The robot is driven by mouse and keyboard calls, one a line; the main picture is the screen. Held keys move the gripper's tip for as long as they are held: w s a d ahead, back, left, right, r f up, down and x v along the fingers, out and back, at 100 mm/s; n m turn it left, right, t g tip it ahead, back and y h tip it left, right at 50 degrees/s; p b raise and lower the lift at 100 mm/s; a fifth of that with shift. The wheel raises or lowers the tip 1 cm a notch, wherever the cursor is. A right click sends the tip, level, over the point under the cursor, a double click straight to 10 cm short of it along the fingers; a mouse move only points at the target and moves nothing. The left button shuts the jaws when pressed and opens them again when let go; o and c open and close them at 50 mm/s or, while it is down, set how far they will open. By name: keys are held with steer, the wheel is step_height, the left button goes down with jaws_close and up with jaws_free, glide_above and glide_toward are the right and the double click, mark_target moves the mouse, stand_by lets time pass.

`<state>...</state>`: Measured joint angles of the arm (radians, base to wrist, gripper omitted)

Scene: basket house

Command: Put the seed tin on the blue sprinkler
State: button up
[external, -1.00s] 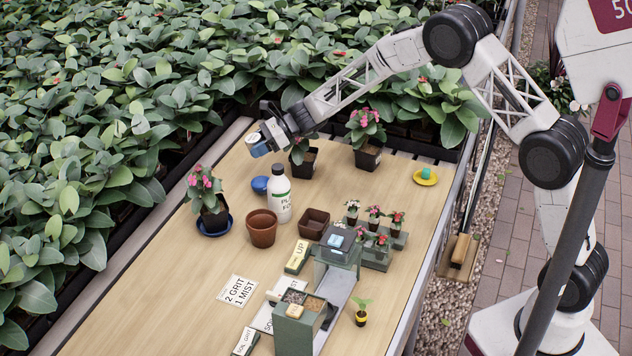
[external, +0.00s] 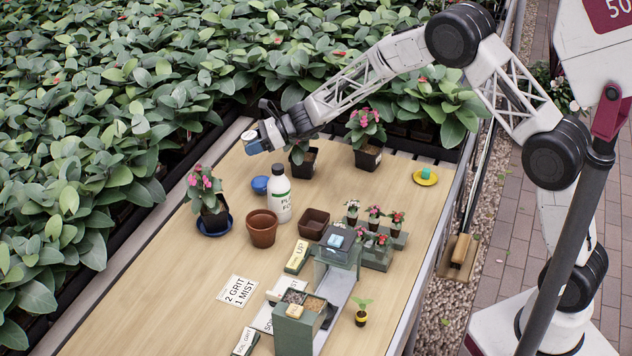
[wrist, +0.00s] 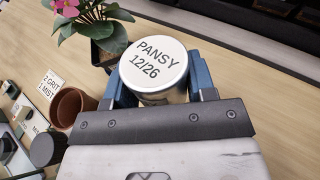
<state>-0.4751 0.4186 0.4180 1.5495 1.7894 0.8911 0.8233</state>
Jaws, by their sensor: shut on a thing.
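The seed tin (wrist: 153,62) has a white lid reading "PANSY 12/26" and sits between the blue fingers of my gripper (wrist: 155,90) in the wrist view. In the external view my gripper (external: 255,145) is shut on the tin (external: 249,135) and holds it above the far left part of the table. A small round blue object (external: 260,185), apparently the blue sprinkler, stands on the table below the gripper, left of the white bottle. It is partly covered by the bottle and does not show clearly in the wrist view.
The white bottle (external: 280,200) and a terracotta pot (external: 262,230) stand close to the blue object. A pink-flowered plant (external: 212,212) on a blue saucer stands left. Two black pots (external: 303,163) (external: 368,157) stand right. Bare table lies at the front left.

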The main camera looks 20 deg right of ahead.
steer(key=t, duration=0.1)
steer(key=m, duration=0.1)
steer(key=t, duration=0.1)
steer(key=shift+a+r+m+t, duration=0.25)
steer(key=shift+r+m+t, duration=0.05)
steer(key=shift+m, duration=0.1)
steer(key=shift+d+m+t, duration=0.15)
steer(key=shift+m+t, duration=0.65)
steer(key=shift+t, duration=0.2)
steer(key=shift+d+f+m+t+h, duration=0.1)
steer(key=shift+d+m+t+h, duration=0.3)
steer(key=shift+m+t+h, duration=0.45)
steer(key=shift+s+d+f+m+t+h, duration=0.1)
steer(key=shift+d+f+m+t+h, duration=0.15)
steer(key=shift+d+m+t, duration=0.35)
steer(key=shift+s+d+f+m+t+h, duration=0.15)
steer(key=shift+f+m+t, duration=0.1)
steer(key=shift+t, duration=0.6)
steer(key=shift+w, duration=0.1)
glide_above(260, 179)
steer(key=shift+d+f, duration=0.1)
steer(key=shift+f, duration=3.05)
steer(key=shift+f, duration=1.9)
